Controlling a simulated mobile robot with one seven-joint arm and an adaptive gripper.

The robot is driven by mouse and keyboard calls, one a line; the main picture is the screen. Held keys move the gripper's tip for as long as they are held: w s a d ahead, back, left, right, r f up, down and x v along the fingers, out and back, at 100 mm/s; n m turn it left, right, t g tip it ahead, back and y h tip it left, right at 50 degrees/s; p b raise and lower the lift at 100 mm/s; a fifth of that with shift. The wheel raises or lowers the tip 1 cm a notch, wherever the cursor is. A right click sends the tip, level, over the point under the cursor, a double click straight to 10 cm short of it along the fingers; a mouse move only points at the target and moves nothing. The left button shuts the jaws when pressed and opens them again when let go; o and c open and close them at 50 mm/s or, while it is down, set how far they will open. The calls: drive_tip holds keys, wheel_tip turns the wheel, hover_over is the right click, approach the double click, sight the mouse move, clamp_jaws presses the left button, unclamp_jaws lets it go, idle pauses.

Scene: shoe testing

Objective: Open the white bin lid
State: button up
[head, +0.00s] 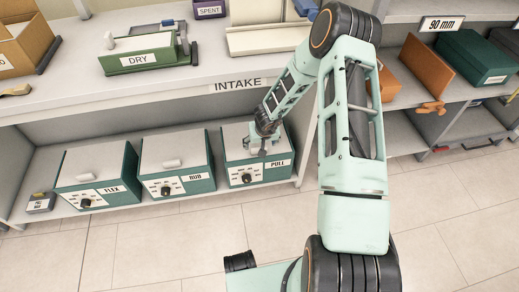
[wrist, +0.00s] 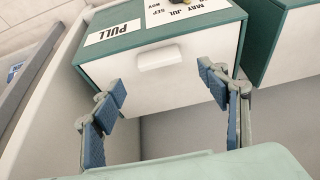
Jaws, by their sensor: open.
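The right-hand bin, a green box labelled PULL, stands on the lower shelf with a white lid (head: 236,146) that looks closed. In the wrist view the lid (wrist: 188,58) fills the middle, with a small white handle (wrist: 161,57) on it. My gripper (head: 262,148) is over this lid in the head view and hides the handle there. In the wrist view my gripper (wrist: 161,86) is open and empty. Its two blue-padded fingers are spread to either side of the handle's line, with the handle beyond the tips. I see no contact with the handle.
Two like bins, FLEX (head: 97,165) and RUB (head: 178,150), stand to the left with white lids. The upper shelf (head: 180,84), marked INTAKE, overhangs them. A partition (head: 309,140) stands close right of the PULL bin. The tiled floor (head: 170,250) in front is clear.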

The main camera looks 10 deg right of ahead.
drive_tip(key=b+x, duration=0.1)
drive_tip(key=x, duration=0.5)
drive_tip(key=shift+w+f+b, duration=0.1)
drive_tip(key=shift+b, duration=0.3)
drive_tip(key=shift+c, duration=0.3)
